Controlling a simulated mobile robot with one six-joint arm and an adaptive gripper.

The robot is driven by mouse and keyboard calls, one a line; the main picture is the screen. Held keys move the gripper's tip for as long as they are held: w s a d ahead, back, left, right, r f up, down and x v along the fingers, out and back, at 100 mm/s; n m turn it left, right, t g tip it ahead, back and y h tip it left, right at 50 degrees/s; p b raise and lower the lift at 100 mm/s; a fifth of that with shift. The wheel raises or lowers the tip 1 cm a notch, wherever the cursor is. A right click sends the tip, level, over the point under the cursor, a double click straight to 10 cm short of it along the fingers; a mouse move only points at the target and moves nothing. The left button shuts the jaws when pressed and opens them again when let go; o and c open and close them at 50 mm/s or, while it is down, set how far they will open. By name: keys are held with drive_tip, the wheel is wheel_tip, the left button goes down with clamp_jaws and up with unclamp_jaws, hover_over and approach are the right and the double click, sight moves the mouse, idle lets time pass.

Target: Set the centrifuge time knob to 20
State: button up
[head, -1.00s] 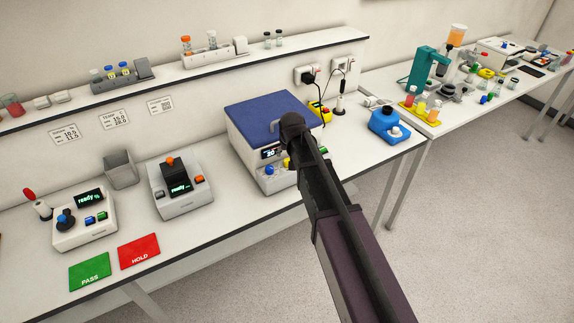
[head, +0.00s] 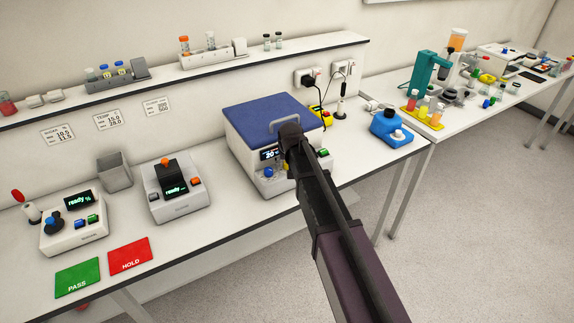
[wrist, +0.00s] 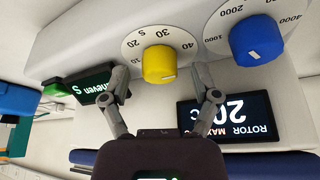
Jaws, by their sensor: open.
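The centrifuge (head: 242,141) is a white box with a blue lid, standing near the middle of the bench in the head view. The wrist view shows its front panel upside down. The yellow knob (wrist: 158,66) sits on a white dial with printed numbers including 20, 30 and 40. Its exact setting cannot be told. My gripper (wrist: 161,74) is open, one finger to each side of the yellow knob, with gaps visible. The head view hides the fingers and most of the knob behind my arm.
In the wrist view, a blue knob (wrist: 256,40) is right of the yellow one. A display reading 20 (wrist: 228,118) lies below it, and another display (wrist: 93,84) is at left. In the head view, a blue device (head: 388,128) stands right of the centrifuge.

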clamp_jaws()
idle(0.3)
drive_tip(key=shift+n, duration=0.3)
drive_tip(key=n+y, duration=0.1)
drive_tip(key=n, duration=0.1)
drive_tip(key=n+y, duration=0.1)
drive_tip(key=n, duration=0.1)
drive_tip(key=shift+d+n+g, duration=0.1)
drive_tip(key=shift+n+g, duration=0.3)
drive_tip(key=n+g, duration=0.1)
drive_tip(key=n, duration=0.2)
drive_tip(key=n+g+y, duration=0.1)
drive_tip(key=n, duration=0.2)
drive_tip(key=shift+w, duration=0.15)
drive_tip(key=n+g, duration=0.1)
drive_tip(key=n, duration=0.2)
drive_tip(key=n+g, duration=0.1)
drive_tip(key=n, duration=0.2)
drive_tip(key=shift+n+g, duration=0.3)
drive_tip(key=n+g, duration=0.1)
drive_tip(key=n, duration=0.2)
drive_tip(key=n+g, duration=0.1)
drive_tip(key=n, duration=0.1)
drive_tip(key=shift+n+h, duration=0.3)
drive_tip(key=shift+n, duration=0.1)
